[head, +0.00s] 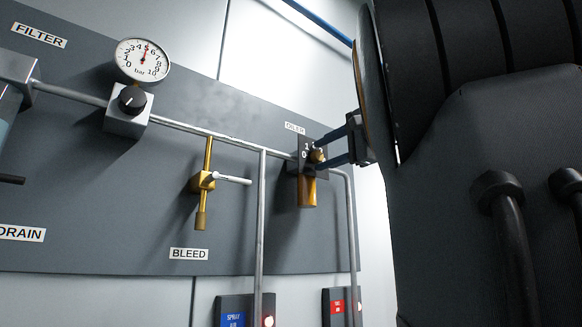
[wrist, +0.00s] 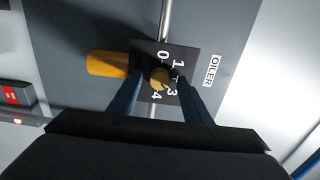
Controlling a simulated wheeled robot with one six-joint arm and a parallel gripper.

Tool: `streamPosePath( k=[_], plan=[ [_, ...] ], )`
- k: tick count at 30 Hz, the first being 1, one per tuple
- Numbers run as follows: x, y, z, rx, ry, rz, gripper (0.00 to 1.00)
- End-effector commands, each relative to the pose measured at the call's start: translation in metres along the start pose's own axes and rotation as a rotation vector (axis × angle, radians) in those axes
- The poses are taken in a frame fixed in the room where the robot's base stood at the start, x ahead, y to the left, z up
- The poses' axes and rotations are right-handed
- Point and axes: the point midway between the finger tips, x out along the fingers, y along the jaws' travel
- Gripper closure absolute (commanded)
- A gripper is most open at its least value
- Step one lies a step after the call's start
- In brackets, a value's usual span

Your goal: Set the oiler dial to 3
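The oiler dial is a small brass knob (wrist: 160,77) on a black plate (wrist: 184,57) with white numbers; 0, 1, 3 and 4 can be read in the wrist view. The knob also shows in the head view (head: 318,155). Which number it points to I cannot tell. My gripper (wrist: 159,86) is open, its two dark blue fingers on either side of the knob with a gap to each. It also shows in the head view (head: 331,149), reaching in from the right. An amber bowl (head: 307,191) hangs below the plate.
The OILER label (wrist: 212,71) is beside the plate. Left along the pipe are a brass bleed valve (head: 203,181) with a lever and a regulator knob (head: 131,99) under a round gauge (head: 142,60). Lit button boxes (head: 236,310) sit below. A vertical pipe (head: 262,220) runs near the oiler.

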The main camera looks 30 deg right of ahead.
Motion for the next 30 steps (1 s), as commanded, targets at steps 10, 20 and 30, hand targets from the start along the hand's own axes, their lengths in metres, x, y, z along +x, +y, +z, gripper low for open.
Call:
streamPosePath(
  k=[10, 20, 30],
  plan=[
    [-0.004, 0.001, 0.000, 0.000, 0.001, 0.000, 0.56],
    [-0.047, 0.002, -0.001, -0.002, 0.005, 0.000, 0.56],
    [-0.076, 0.001, -0.001, 0.000, 0.001, 0.000, 0.56]
  ],
)
